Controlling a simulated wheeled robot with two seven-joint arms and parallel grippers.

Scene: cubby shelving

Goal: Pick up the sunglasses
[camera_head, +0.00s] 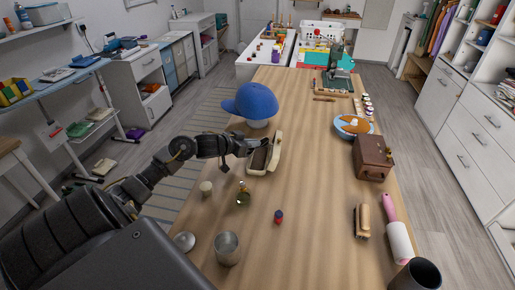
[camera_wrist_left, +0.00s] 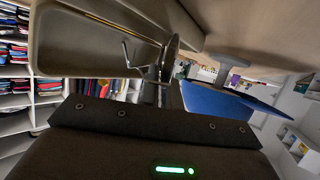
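An open beige case (camera_head: 274,157) with a dark inside lies on the wooden table, just past the tip of my left arm. The left wrist view shows the case close up (camera_wrist_left: 60,42). A thin metal frame (camera_wrist_left: 128,55), apparently part of the sunglasses, shows in front of the case near my fingers; its lenses are not clear. My left gripper (camera_head: 249,147) is at the near left side of the case. In the left wrist view my fingers (camera_wrist_left: 165,65) are dark and overlap the thin metal part, so I cannot tell whether they grip it. My right gripper is not in view.
A blue cap (camera_head: 251,101) stands just behind the case. A brown box (camera_head: 372,158) and a blue bowl (camera_head: 352,126) are at the right. The table middle right of the case is clear.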

